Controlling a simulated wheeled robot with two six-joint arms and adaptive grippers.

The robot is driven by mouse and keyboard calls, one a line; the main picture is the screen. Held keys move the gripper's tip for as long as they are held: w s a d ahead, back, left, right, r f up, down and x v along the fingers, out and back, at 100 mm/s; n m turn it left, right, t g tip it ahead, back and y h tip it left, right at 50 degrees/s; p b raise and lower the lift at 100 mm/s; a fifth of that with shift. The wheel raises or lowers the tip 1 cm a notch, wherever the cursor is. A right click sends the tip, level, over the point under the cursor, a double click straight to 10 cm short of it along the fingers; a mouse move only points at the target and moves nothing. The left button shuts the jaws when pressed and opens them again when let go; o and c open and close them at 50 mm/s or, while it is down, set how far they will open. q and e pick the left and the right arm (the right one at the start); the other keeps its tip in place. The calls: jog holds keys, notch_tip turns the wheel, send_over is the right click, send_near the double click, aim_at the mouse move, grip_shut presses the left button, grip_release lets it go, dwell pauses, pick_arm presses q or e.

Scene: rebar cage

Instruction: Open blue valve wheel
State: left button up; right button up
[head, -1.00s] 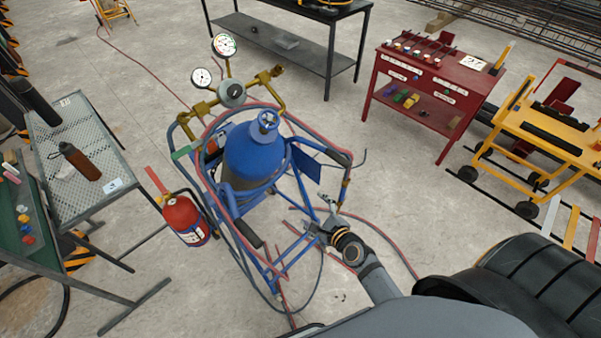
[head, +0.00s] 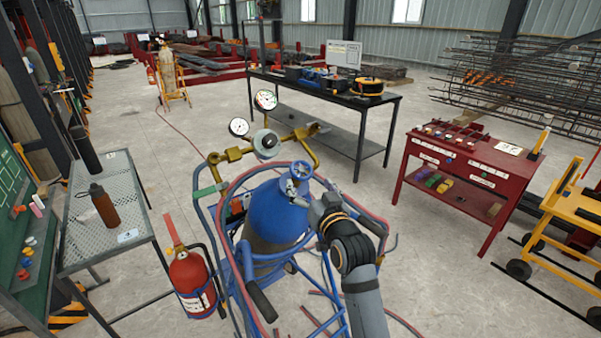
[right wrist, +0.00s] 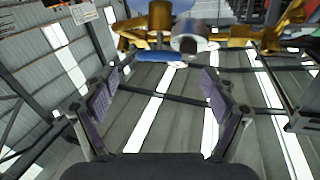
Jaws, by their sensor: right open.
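The blue gas cylinder (head: 272,212) stands upright in a blue tubular cart. Its valve with the blue wheel (head: 291,186) is at the top, partly covered by my right gripper (head: 302,195). In the right wrist view the blue wheel (right wrist: 160,57) shows nearly edge-on, just beyond and between the two fingers. My right gripper (right wrist: 160,80) is open and empty there, its fingers apart on either side, with no clear contact with the wheel. My left gripper is not in view.
Brass regulator fittings (head: 232,155) and two gauges (head: 265,100) stand behind the cylinder. Red and blue hoses loop around the cart. A fire extinguisher (head: 190,277) hangs at its left. A mesh table (head: 100,230) is at left, a red cabinet (head: 462,170) at right.

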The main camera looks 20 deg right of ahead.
aim_at(304, 176)
jog(key=w+p, duration=0.1)
jog(key=w, duration=0.6)
jog(key=shift+f, duration=0.1)
jog(key=c, duration=1.2)
